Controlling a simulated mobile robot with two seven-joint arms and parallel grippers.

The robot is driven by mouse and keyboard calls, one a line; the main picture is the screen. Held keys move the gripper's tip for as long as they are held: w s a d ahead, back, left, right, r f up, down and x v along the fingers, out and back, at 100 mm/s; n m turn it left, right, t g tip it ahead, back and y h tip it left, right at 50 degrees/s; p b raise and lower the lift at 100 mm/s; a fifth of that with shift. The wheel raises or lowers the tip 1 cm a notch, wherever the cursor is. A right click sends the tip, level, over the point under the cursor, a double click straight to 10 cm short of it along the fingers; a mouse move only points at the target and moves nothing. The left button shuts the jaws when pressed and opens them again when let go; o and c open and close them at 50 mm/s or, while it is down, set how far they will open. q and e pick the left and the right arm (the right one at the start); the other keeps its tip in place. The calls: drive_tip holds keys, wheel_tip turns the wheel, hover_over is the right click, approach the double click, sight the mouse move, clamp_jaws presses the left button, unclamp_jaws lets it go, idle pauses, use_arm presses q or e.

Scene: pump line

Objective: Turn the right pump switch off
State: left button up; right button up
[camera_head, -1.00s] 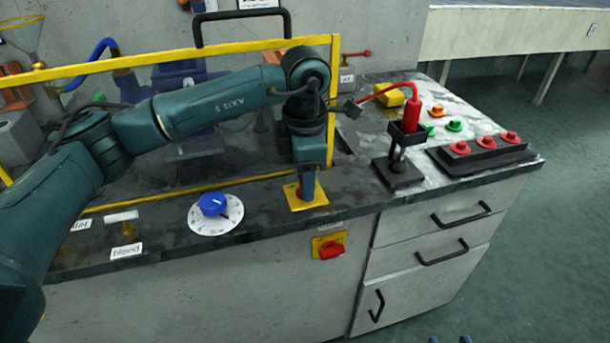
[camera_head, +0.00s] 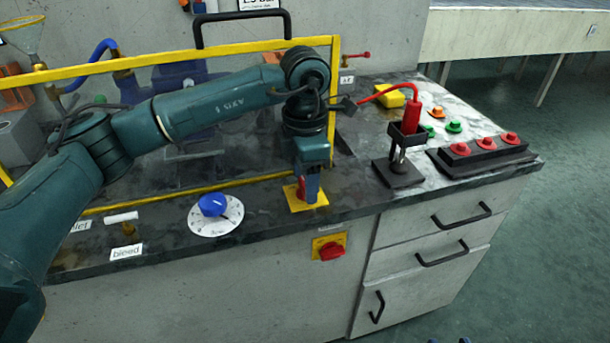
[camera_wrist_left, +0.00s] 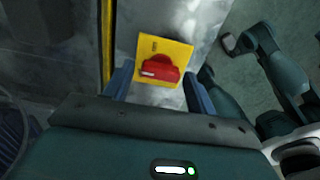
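A red rotary switch (camera_head: 301,187) on a yellow plate (camera_head: 319,202) is on the counter top near its front edge. My left gripper (camera_head: 307,186) points down over it, its fingers partly hiding it. In the left wrist view the red switch (camera_wrist_left: 160,70) and its plate (camera_wrist_left: 176,51) lie between the spread fingers of my left gripper (camera_wrist_left: 158,86). The gripper is open; contact with the knob cannot be told. A second red switch (camera_head: 331,251) on a yellow plate is on the cabinet front. Two separated blue fingertips of my right gripper (camera_head: 450,341) barely show at the bottom edge.
A blue knob on a white dial (camera_head: 213,206) is left of the switch. A black stand with a red-handled tool (camera_head: 411,117) is to its right, beside a black box with red buttons (camera_head: 486,147). A yellow frame (camera_head: 180,55) rises behind my left arm.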

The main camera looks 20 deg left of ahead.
use_arm(q)
drive_tip(key=shift+o, duration=0.8)
wheel_tip(320, 180, up, 13)
drive_tip(key=p, duration=0.1)
